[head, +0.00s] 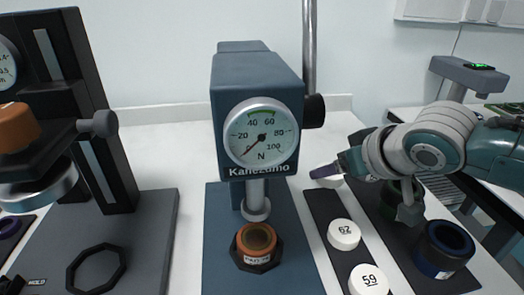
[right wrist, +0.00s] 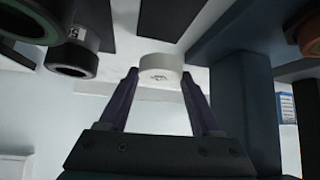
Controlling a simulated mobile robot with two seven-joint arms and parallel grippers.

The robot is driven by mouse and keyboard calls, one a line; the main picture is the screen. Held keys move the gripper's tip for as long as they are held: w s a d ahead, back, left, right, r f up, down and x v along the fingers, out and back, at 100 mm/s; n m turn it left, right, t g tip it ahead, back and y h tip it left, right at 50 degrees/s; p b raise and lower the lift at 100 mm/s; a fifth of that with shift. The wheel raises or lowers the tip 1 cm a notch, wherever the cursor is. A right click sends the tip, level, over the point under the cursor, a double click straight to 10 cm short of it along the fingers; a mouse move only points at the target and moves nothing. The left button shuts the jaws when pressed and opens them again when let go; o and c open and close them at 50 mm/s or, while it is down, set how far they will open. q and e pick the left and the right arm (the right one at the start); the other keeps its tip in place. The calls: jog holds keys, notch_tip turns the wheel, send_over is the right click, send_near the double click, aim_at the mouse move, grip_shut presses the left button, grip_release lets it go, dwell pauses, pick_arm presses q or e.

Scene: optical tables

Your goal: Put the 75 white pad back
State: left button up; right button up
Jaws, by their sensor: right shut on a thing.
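My right gripper (head: 322,172) comes in from the right and is at the far end of a dark strip (head: 318,205), right of the gauge stand. It is shut on a white pad (head: 331,182), a short round disc. In the right wrist view the white pad (right wrist: 160,68) is between the tips of the two purple fingers. Its printed mark is too small to read. I cannot tell whether it touches the strip. White pads marked 62 (head: 343,234) and 59 (head: 368,281) sit nearer on the same strip. My left gripper is not in view.
The dark blue Kanezumo force gauge (head: 256,90) stands just left of the strip, with an orange-topped ring (head: 256,240) under its plunger. Dark cylinders (head: 443,250) stand on a board at right, below my right arm. A black press stand (head: 90,110) is at left.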

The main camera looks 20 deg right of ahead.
jog(key=shift+f+b, duration=0.8)
jog(key=shift+f, duration=1.9)
jog(key=o, duration=1.5)
jog(key=shift+f, duration=0.15)
